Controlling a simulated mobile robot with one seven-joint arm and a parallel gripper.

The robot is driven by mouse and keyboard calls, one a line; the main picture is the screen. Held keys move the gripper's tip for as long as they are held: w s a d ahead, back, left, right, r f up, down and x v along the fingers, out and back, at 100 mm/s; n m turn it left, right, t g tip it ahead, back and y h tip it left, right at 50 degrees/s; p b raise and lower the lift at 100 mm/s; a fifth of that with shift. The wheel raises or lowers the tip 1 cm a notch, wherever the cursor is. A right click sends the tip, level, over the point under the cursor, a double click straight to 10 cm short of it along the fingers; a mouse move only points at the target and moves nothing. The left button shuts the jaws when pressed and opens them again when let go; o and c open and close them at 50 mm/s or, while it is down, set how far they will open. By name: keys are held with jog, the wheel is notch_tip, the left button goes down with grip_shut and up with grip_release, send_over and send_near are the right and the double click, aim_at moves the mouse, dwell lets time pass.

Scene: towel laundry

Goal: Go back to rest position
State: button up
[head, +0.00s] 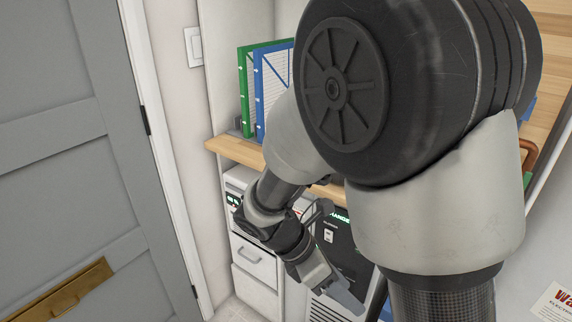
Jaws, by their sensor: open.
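My gripper (338,286) hangs low at the end of my folded arm, in the lower middle of the head view. It points down and to the right and is open, with nothing seen in it. It is in front of a dark machine with a vented front (343,245), below the wooden shelf. I cannot tell how far it is from the machine's front. My large upper arm joint covers much of the middle and right of the view. No towel shows.
A grey door (60,130) with a brass plate (65,297) fills the left. A wooden shelf (237,151) holds a green binder (244,90) and a blue binder (260,85). A white drawer unit (255,262) stands below. A warning sign (553,303) is at lower right.

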jog(key=s+r+m+t+y+p, duration=0.2)
jog(key=r+m+p, duration=0.5)
jog(key=r, duration=0.6)
jog(key=s+d+r+m+t+y+p, duration=0.1)
jog(key=r+m+p, duration=0.6)
jog(key=r, duration=0.7)
jog(key=s+d+r+m+t+y+p, duration=0.1)
jog(key=s+r+m+t+y+p, duration=0.2)
jog(key=r+m+p, duration=0.4)
notch_tip(320, 180, up, 6)
jog(key=shift+s+d+r+m+y+p, duration=0.15)
jog(key=shift+r+m+y+p, duration=0.15)
jog(key=shift+y+p, duration=0.75)
